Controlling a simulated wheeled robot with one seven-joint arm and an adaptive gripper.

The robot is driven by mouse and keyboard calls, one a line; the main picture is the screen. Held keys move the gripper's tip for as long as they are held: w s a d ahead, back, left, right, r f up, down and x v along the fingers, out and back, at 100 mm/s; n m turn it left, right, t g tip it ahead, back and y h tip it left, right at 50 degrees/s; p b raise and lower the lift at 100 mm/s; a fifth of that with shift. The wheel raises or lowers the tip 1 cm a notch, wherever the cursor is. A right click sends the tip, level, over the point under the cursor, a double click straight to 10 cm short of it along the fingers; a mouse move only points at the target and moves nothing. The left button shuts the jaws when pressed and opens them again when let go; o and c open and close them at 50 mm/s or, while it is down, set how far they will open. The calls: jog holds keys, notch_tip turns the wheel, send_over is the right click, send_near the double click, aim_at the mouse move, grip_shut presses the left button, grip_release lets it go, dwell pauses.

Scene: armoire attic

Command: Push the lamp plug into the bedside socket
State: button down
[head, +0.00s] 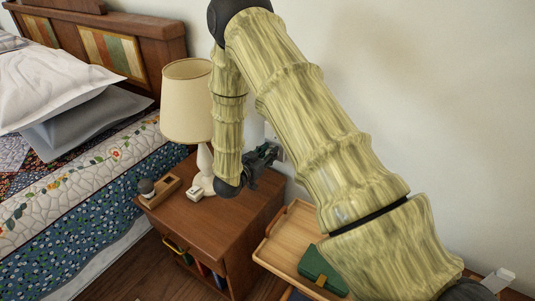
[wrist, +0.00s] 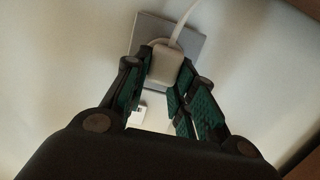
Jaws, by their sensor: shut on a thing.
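The white lamp plug (wrist: 166,67) is between my fingertips in the wrist view, with its pale cord (wrist: 187,14) running up. It is in front of the round recess of the grey socket plate (wrist: 194,45) and overlaps it. How deep it sits cannot be told. My gripper (head: 268,154) is shut on the plug and points at the wall beside the nightstand; it also shows in the wrist view (wrist: 163,82). In the head view it mostly hides the socket plate (head: 279,151) and the plug. The cream lamp (head: 187,103) stands upright on the nightstand, left of my arm.
The brown nightstand (head: 213,228) holds a small white item (head: 194,193) and a wooden holder (head: 160,193) with a dark round object. A wooden tray (head: 286,236) with a green box (head: 322,270) is at right. The bed (head: 80,180) fills the left side.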

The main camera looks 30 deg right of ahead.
jog(key=shift+s+a+p, duration=0.25)
jog(key=shift+a+p, duration=0.2)
jog(key=shift+a, duration=0.15)
dwell(1.8)
jog(key=shift+w+d+p, duration=0.25)
jog(key=shift+d+p, duration=0.35)
jog(key=shift+p, duration=0.05)
dwell(4.0)
jog(key=c, duration=1.1)
grip_release()
